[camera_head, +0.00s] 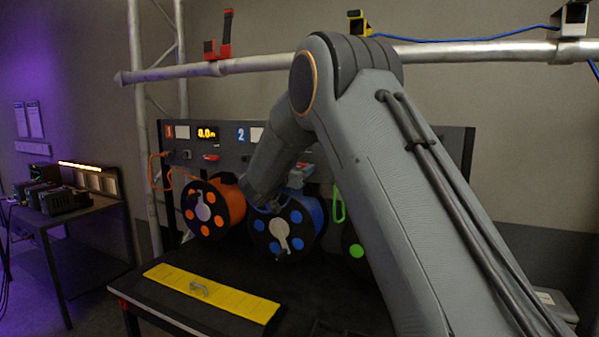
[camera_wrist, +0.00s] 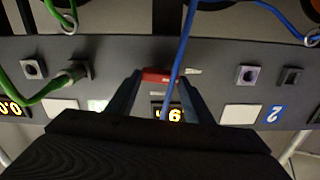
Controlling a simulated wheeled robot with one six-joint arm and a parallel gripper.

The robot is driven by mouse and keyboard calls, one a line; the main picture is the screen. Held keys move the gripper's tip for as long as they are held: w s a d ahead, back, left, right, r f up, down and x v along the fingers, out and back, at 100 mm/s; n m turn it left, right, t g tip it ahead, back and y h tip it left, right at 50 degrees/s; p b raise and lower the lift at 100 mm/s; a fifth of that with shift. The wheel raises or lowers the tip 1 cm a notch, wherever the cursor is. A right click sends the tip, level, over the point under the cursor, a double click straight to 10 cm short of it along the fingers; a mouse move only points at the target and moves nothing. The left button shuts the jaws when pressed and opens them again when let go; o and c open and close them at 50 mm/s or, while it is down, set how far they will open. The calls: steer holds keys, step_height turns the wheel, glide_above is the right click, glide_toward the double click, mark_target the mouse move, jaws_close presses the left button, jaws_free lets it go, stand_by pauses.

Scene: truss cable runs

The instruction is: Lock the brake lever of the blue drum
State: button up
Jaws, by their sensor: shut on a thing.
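The blue drum (camera_head: 315,212) stands in the middle of the rack in the head view, between the orange drum and a green-marked drum. My arm covers part of it. A red brake lever (camera_wrist: 157,74) with a pale end sits on the panel near the lit display of section 2. In the wrist view, which looks upside down, my gripper (camera_wrist: 158,82) has its two fingers closed at either side of this red lever. The blue cable (camera_wrist: 180,50) runs down across the lever.
The panel (camera_wrist: 215,78) carries sockets, a green plug (camera_wrist: 72,75) and a "2" label (camera_wrist: 273,114). The orange drum (camera_head: 227,200) is close on the left. A yellow plate with a handle (camera_head: 235,297) lies on the black table in front. A truss pipe (camera_head: 460,53) crosses above.

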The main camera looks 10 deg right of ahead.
steer(key=m+b, duration=0.4)
steer(key=shift+f+b, duration=0.1)
steer(key=shift+b, duration=0.2)
steer(key=m+b, duration=0.4)
steer(key=shift+s+d, duration=0.1)
steer(key=shift+d, duration=0.05)
steer(key=m+b, duration=0.5)
steer(key=b, duration=0.1)
steer(key=shift+d, duration=0.1)
steer(key=m+b, duration=0.3)
steer(key=shift+s+b, duration=0.15)
steer(key=shift+b, duration=0.2)
steer(key=shift+m, duration=0.4)
steer(key=o, duration=1.1)
steer(key=shift+c, duration=0.2)
